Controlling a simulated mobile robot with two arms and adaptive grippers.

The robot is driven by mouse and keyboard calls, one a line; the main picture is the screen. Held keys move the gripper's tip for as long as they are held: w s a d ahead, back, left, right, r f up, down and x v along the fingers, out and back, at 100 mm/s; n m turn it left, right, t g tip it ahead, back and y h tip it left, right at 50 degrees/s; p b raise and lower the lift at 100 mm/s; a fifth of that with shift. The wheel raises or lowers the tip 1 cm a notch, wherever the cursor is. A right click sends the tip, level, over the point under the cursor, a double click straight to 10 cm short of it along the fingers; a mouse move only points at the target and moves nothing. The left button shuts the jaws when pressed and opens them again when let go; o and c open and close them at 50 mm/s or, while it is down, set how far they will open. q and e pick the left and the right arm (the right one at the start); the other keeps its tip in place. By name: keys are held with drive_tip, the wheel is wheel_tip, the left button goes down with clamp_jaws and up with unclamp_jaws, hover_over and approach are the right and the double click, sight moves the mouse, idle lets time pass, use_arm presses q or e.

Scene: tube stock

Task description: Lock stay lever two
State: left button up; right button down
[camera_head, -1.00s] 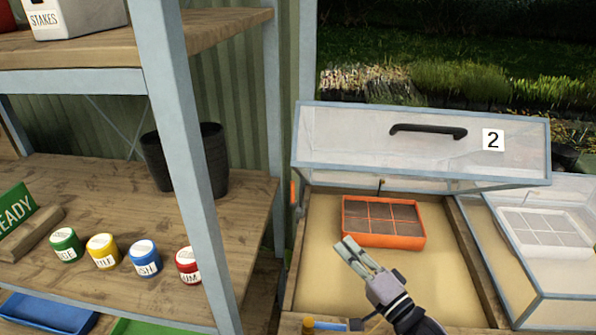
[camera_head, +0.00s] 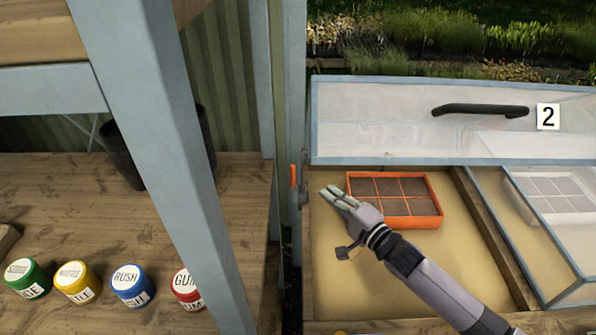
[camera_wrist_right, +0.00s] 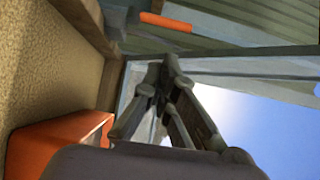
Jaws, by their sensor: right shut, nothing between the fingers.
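The stay lever of cold frame two, with an orange grip (camera_head: 293,176), stands upright at the frame's left edge in the head view. The orange grip also shows at the top of the right wrist view (camera_wrist_right: 166,22). The raised glass lid (camera_head: 380,120) bears a black handle and a label "2" (camera_head: 548,117). My right gripper (camera_head: 328,192) is shut and empty, over the left part of the frame, to the right of the lever and apart from it. My left gripper is not in view.
An orange seed tray (camera_head: 437,222) lies in the frame just right of my gripper. A shelf post (camera_head: 165,150) stands at the left, with several labelled pots such as the blue one (camera_head: 132,287) on the shelf. Another glazed frame (camera_head: 540,250) adjoins at right.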

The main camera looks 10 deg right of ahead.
sight(293, 178)
drive_tip(key=p+x, duration=0.1)
drive_tip(key=x, duration=0.8)
drive_tip(key=shift+w+a+r, duration=0.1)
drive_tip(key=shift+w+a, duration=0.15)
drive_tip(key=shift+w, duration=0.05)
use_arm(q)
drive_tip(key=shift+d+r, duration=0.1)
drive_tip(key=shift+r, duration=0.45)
use_arm(e)
drive_tip(key=shift+d, duration=0.1)
